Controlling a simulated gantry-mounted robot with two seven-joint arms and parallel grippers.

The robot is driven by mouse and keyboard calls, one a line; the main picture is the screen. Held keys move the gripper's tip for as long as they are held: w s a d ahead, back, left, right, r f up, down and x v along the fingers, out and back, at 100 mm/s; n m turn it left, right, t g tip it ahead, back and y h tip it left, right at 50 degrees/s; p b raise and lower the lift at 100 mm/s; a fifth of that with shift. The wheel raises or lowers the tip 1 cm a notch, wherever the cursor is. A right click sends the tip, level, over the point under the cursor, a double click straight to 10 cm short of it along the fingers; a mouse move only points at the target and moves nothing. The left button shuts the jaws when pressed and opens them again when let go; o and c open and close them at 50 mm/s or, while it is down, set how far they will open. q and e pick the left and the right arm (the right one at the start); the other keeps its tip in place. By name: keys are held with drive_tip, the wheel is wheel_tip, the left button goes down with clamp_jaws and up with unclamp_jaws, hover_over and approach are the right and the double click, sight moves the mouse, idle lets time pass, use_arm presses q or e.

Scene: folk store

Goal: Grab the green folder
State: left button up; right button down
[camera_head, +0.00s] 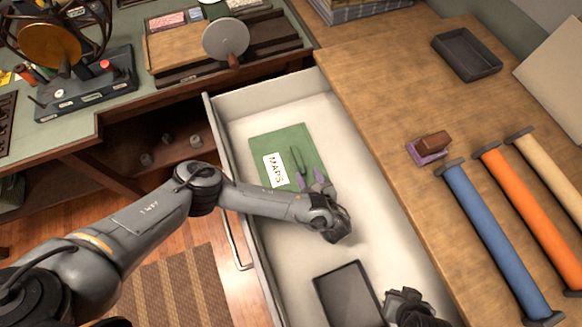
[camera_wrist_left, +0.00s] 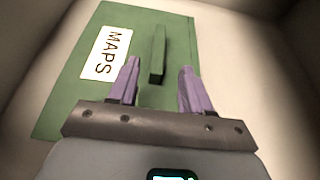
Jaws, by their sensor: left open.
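The green folder (camera_head: 262,138) lies flat in the open white drawer, with a white MAPS label (camera_head: 275,171) and a raised green handle (camera_head: 297,160). My left gripper (camera_head: 316,184) is in the drawer at the folder's near right side, open, its purple fingers pointing toward the handle. In the left wrist view the folder (camera_wrist_left: 75,99) fills the left and middle. The handle (camera_wrist_left: 158,54) stands just beyond and between the two fingertips of the gripper (camera_wrist_left: 159,68), with nothing held. My right gripper (camera_head: 410,303) shows only partly at the bottom edge; its fingers are not clear.
The drawer's walls (camera_head: 222,150) surround the folder. A dark tray (camera_head: 348,293) lies in the drawer's near part. The wooden top to the right holds a blue roll (camera_head: 495,240), an orange roll (camera_head: 528,215) and a black tray (camera_head: 466,54). A green-topped desk stands at the left back.

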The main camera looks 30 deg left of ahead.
sight(300, 163)
use_arm(q)
drive_tip(key=x, duration=0.3)
drive_tip(key=shift+w+a+f, duration=0.15)
drive_tip(key=shift+w+a, duration=0.05)
drive_tip(key=shift+w+a+f+b, duration=0.3)
drive_tip(key=shift+a+b, duration=0.05)
drive_tip(key=shift+b, duration=0.1)
drive_tip(key=shift+b+x, duration=0.45)
drive_tip(key=shift+x, duration=1.6)
drive_tip(key=shift+c, duration=0.3)
clamp_jaws()
